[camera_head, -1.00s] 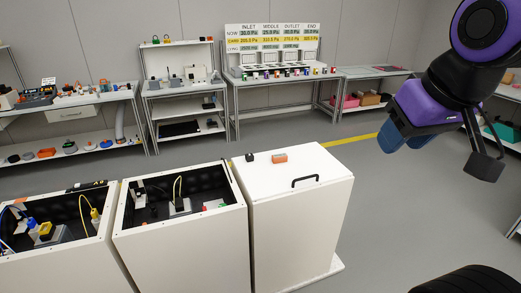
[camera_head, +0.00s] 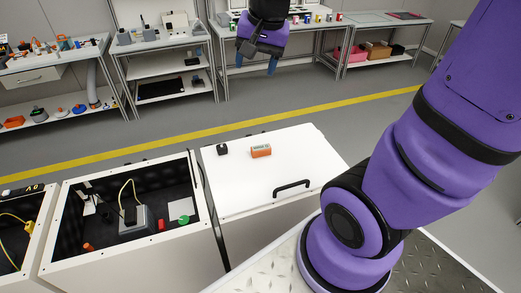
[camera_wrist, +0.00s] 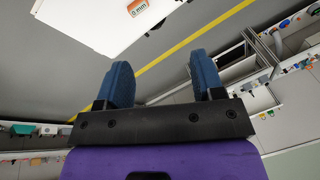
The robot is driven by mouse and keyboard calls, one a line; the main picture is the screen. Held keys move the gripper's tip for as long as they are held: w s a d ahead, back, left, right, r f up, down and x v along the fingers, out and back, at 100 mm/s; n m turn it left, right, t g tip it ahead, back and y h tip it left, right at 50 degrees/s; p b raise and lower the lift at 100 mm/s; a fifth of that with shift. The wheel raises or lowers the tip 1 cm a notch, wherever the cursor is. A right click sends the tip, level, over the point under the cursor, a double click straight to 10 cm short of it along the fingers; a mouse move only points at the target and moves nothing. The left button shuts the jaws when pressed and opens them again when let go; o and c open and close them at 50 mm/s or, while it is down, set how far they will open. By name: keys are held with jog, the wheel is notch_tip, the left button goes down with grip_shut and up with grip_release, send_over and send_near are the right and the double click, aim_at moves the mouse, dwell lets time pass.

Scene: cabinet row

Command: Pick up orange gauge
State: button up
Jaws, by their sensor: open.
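The orange gauge (camera_head: 261,151) is a small orange block with a grey face. It lies on the white top of the closed cabinet (camera_head: 235,182), beside a small black block. In the wrist view the gauge (camera_wrist: 137,7) shows at the top edge, partly cut off, with "0 mm" on its face. My gripper (camera_head: 257,62) is in the air beyond the cabinet, well above and apart from the gauge. In the wrist view its blue fingers (camera_wrist: 162,85) are spread apart with nothing between them.
A small black block (camera_head: 222,149) sits left of the gauge. A black handle (camera_head: 292,187) rises at the cabinet top's near edge. An open cabinet (camera_head: 130,215) with devices and a yellow cable stands to the left. Workbenches (camera_head: 165,53) line the back; floor between is clear.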

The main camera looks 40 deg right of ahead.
jog(key=w+d+f+m+g, duration=0.1)
jog(key=w+d+f+m, duration=0.1)
jog(key=w+f+m, duration=0.3)
jog(key=w+d+f+m+g, duration=0.1)
jog(key=w+d+f, duration=0.1)
jog(key=w+f, duration=0.35)
jog(key=m+g, duration=0.1)
jog(key=m, duration=0.7)
send_over(261, 147)
jog(key=shift+h, duration=0.3)
notch_tip(261, 147, down, 20)
jog(key=shift+f, duration=4.7)
grip_shut()
jog(key=shift+r, duration=4.05)
